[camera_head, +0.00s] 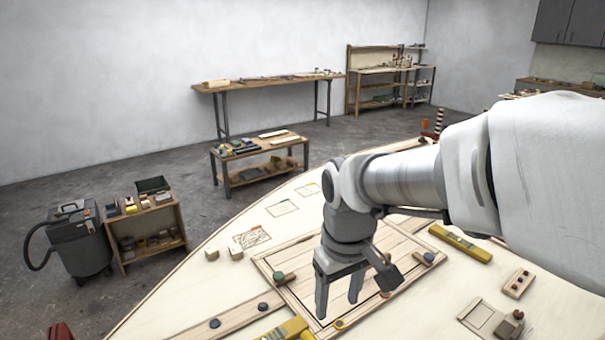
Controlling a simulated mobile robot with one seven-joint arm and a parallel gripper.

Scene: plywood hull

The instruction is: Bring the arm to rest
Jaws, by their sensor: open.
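My arm reaches in from the right in the head view, and its wrist bends down over the pale plywood hull (190,285). My gripper (338,300) points downward with its two dark fingers apart, and nothing shows between them. It is over a framed wooden panel (290,288) on the hull. Whether the fingertips touch the panel cannot be told. The gripper and wrist hide part of the panel.
Yellow tools (460,244) lie right of the panel and at the front edge (285,330). Small wooden blocks (236,253) sit left. A small red-studded block (518,284) is at right. Low bench (260,155), shelf cart (145,235) and vacuum (80,240) stand beyond the hull.

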